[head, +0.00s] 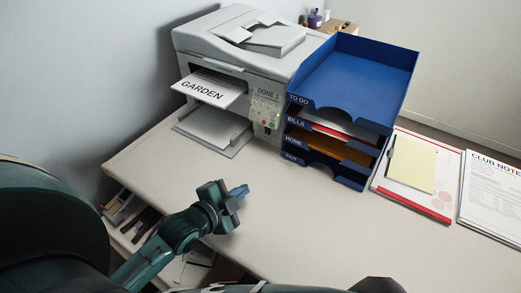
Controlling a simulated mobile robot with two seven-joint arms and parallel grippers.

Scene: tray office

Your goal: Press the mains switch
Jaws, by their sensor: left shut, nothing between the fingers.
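A light grey printer (235,57) stands at the back left of the desk. Its front panel (264,110) shows the text "DONE 1", small buttons and a green light. I cannot make out which part is the mains switch. A sheet marked "GARDEN" (208,88) sticks out of the printer's upper slot. My left gripper (241,190) is shut and empty, over the desk in front of the printer and apart from it. My right gripper is not in view.
A blue stack of trays (352,72), labelled TO DO, BILLS, HOME and OUT, stands right of the printer. A clipboard (440,215) with a yellow pad (411,163) and a printed sheet (495,195) lie at the right. An open drawer (125,212) is below the left edge. The desk's front middle is clear.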

